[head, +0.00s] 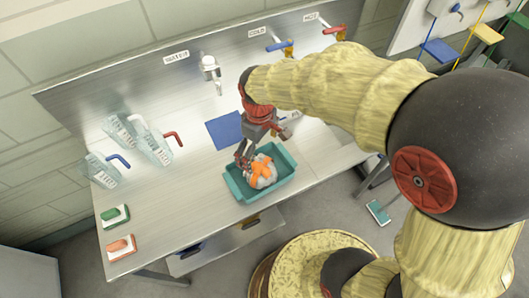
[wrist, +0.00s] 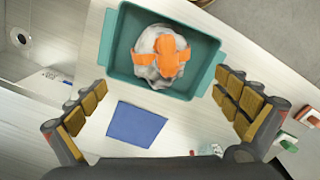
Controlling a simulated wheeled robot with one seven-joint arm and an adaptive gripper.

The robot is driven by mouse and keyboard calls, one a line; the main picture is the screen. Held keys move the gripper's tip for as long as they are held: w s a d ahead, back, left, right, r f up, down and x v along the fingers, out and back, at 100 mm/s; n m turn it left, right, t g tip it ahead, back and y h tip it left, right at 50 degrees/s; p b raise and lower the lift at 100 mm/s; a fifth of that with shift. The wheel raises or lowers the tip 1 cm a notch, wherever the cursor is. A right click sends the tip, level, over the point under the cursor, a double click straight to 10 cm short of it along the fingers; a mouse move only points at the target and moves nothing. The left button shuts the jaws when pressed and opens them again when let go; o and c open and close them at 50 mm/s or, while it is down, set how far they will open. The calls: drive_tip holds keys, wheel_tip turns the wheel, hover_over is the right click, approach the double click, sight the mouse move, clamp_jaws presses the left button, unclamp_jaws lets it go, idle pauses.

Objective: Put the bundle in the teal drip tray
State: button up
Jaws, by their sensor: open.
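The bundle (head: 263,172) is a whitish rounded lump with orange straps across it. It sits inside the teal drip tray (head: 283,188) on the metal counter. In the wrist view the bundle (wrist: 158,57) lies near the middle of the tray (wrist: 115,63), with bare tray floor around it. My gripper (head: 250,150) is at the tray's back left side in the head view. In the wrist view my gripper (wrist: 165,107) has its padded fingers spread wide with nothing between them, and the bundle lies beyond the fingertips. The underside of the bundle is hidden.
A blue mat (head: 222,131) lies behind the tray. Clear pitchers (head: 152,146) stand at the counter's left, with a green brush (head: 115,216) and a red brush (head: 120,247) nearer the front. Taps (head: 210,68) line the back panel.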

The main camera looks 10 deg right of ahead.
drive_tip(key=shift+d+r, duration=0.1)
drive_tip(key=shift+r, duration=0.25)
drive_tip(key=s+d+r+m+t, duration=0.2)
drive_tip(key=s+d+r+m, duration=0.2)
drive_tip(key=r, duration=0.5)
drive_tip(key=s+d+r+m+t, duration=0.3)
drive_tip(key=s+d+r+m, duration=0.1)
drive_tip(key=s+d+r, duration=0.3)
drive_tip(key=shift+s+d+r+m+t, duration=0.35)
drive_tip(key=shift+s+r, duration=0.35)
drive_tip(key=shift+r, duration=0.25)
drive_tip(key=shift+f+b, duration=0.85)
drive_tip(key=shift+b, duration=0.05)
